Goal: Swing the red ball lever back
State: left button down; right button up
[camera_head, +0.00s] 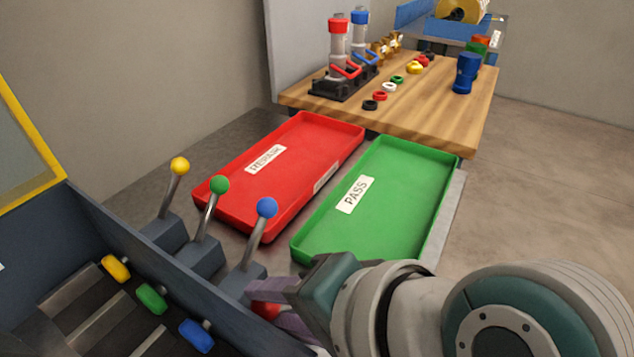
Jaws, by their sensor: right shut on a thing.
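The red ball (266,311) of the lever shows low in the picture, just right of the dark blue box wall. My right gripper (272,308) reaches in from the lower right and is shut on it, one finger above and one below. The lever's rod is hidden. Three other levers stand in a row to the left, with a blue ball (267,208), a green ball (219,185) and a yellow ball (180,166). My left gripper is not in view.
A green PASS tray (443,217) lies close beyond my right gripper, with a red tray (215,215) to its left. A wooden table (440,120) with pumps and rings stands behind. Yellow, green and blue rollers (195,335) lie inside the dark blue box (150,262).

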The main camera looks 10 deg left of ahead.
grip_shut()
dwell(0.3)
jog(key=shift+r, duration=0.1)
dwell(0.5)
